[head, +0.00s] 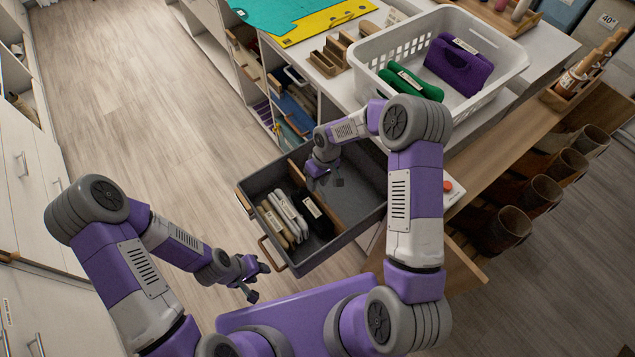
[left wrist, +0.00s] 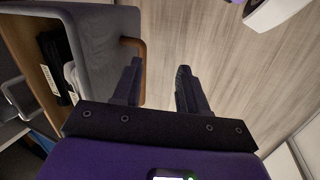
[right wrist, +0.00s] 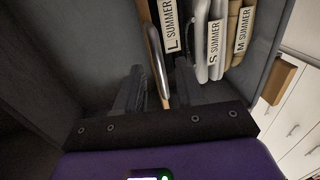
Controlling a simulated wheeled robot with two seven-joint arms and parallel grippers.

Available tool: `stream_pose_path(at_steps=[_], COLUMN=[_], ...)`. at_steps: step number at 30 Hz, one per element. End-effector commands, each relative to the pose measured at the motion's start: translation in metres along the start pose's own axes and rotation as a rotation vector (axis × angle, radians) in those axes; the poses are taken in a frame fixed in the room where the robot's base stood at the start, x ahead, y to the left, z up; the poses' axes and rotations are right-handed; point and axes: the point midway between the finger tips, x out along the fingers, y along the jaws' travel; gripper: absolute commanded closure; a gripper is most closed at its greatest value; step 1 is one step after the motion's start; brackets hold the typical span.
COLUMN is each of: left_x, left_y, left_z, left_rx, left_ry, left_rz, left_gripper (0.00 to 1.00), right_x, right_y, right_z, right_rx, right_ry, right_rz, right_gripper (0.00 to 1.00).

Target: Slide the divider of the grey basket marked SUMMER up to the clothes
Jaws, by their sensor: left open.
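The grey basket (head: 357,237) stands pulled out below the counter, with upright folded clothes at its left end: beige (head: 272,222), white (head: 288,215) and black (head: 312,208). Their labels read SUMMER in the right wrist view. The wooden divider (head: 323,215) stands just right of the black garment; I cannot tell if they touch. My right gripper (head: 325,181) is down in the basket at the divider, fingers apart; in the right wrist view (right wrist: 160,75) the divider's edge runs between them. My left gripper (head: 256,279) is open and empty, outside the basket at its lower left.
A white laundry basket (head: 487,75) with a green and a purple folded item stands on the counter above. Brown cups or boots (head: 545,192) line a low shelf at right. The grey basket's right part is empty. Open wooden floor (head: 130,90) lies to the left.

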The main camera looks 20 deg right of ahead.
Motion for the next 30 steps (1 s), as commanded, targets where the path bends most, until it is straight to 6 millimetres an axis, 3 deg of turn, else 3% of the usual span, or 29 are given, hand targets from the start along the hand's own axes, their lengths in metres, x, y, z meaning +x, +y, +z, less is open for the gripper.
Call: stream_pose_path(at_steps=[8, 16, 25, 30], left_x=[0.0, 0.0, 0.0, 0.0], left_y=[0.0, 0.0, 0.0, 0.0], left_z=[0.0, 0.0, 0.0, 0.0], left_rx=[0.0, 0.0, 0.0, 0.0], left_ry=[0.0, 0.0, 0.0, 0.0], left_rz=[0.0, 0.0, 0.0, 0.0], left_gripper=[0.57, 0.57, 0.57, 0.57], right_x=[0.002, 0.002, 0.002, 0.003], right_y=[0.0, 0.0, 0.0, -0.01], right_z=[0.0, 0.0, 0.0, 0.0], right_rx=[0.0, 0.0, 0.0, -0.002], right_ry=[0.0, 0.0, 0.0, -0.001], right_rz=[0.0, 0.0, 0.0, -0.001], right_gripper=[0.62, 1.0, 1.0, 1.0])
